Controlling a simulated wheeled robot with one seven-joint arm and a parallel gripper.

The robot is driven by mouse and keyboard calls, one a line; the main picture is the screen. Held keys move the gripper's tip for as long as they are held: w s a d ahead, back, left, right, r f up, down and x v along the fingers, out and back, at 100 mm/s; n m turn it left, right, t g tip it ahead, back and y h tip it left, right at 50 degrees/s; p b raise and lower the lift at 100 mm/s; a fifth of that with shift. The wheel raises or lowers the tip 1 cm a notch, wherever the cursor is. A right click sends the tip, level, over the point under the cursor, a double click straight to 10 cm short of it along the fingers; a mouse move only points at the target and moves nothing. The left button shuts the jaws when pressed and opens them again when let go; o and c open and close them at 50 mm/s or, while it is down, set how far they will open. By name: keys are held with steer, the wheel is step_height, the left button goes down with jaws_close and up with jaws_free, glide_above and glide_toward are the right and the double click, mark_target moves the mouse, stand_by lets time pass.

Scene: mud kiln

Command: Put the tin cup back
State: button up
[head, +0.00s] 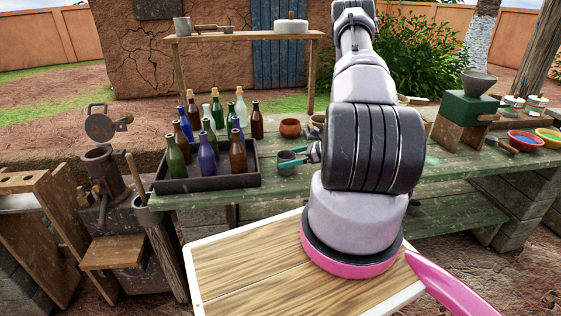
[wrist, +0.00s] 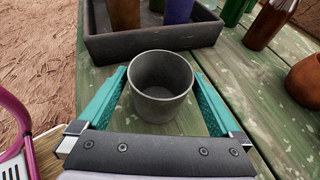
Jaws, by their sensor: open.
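The black tray (head: 207,183) holds several tall bottles just left of my gripper. A clay pot (head: 290,128) stands behind it. A raised wooden shelf (head: 245,35) at the back carries a metal pot and a white lidded pot. Colored bowls (head: 524,140) stand at the right.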

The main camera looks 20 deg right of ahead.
steer(key=v, duration=0.8)
steer(key=shift+d, duration=0.1)
steer(key=s+a+r+n+g+h, duration=0.1)
steer(key=a+r+n+g, duration=0.35)
steer(key=r, duration=0.75)
steer(key=s+a+r+n+g, duration=0.1)
steer(key=a+r+n, duration=0.5)
steer(key=a+r, duration=0.45)
steer(key=s+a+r+n+t+h, duration=0.2)
steer(key=s+r+n, duration=0.3)
steer(key=s+r, duration=0.3)
steer(key=s+a+r+n+t+h, duration=0.2)
steer(key=s+a+r+n+h, duration=0.3)
steer(key=s+r, duration=0.4)
steer(key=shift+s+r+n, duration=0.35)
steer(key=shift+r+n, duration=0.1)
steer(key=shift+r, duration=1.5)
